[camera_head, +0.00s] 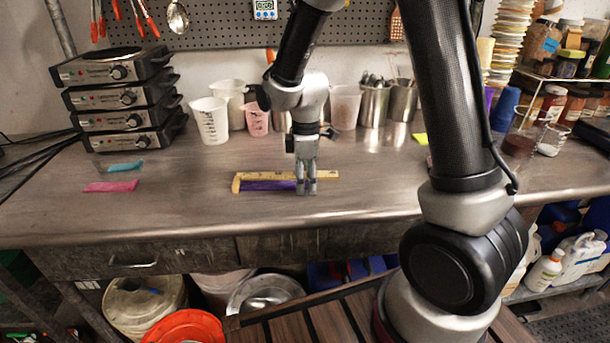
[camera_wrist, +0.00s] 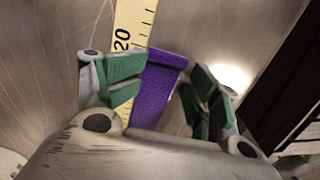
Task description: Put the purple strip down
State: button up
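The purple strip (camera_head: 262,186) lies flat along the front edge of a yellow ruler (camera_head: 262,176) on the steel bench. In the wrist view the strip (camera_wrist: 158,85) runs up between my fingers, beside the ruler (camera_wrist: 132,25) with its "20" mark. My gripper (camera_head: 306,188) points down over the strip's right part, low at the bench top. In the wrist view my green-padded fingers (camera_wrist: 163,90) stand apart, one on each side of the strip. A gap shows at the right finger; contact at the left one is unclear. The strip's near part is hidden by my gripper.
A pink strip (camera_head: 111,186) and a blue strip (camera_head: 125,166) lie at the bench's left. Stacked hot plates (camera_head: 120,100) stand behind them. White beakers (camera_head: 211,120) and metal pots (camera_head: 373,104) line the back. The bench between the pink strip and the ruler is clear.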

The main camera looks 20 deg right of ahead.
jog(key=shift+w+r, duration=0.1)
dwell(0.4)
jog(key=shift+r, duration=0.15)
notch_tip(320, 180, up, 12)
jog(key=r, duration=0.1)
jog(key=s+d+r+m+t, duration=0.2)
jog(key=s+d+r+m, duration=0.2)
jog(key=s+d+m, duration=0.3)
jog(key=s+d+r+m+t, duration=0.2)
jog(key=s+d+r+m, duration=0.2)
jog(key=s, duration=1)
jog(key=d+m, duration=0.3)
jog(key=d, duration=0.1)
jog(key=shift+m+t, duration=0.3)
jog(key=shift+m, duration=0.1)
jog(key=shift+r, duration=0.1)
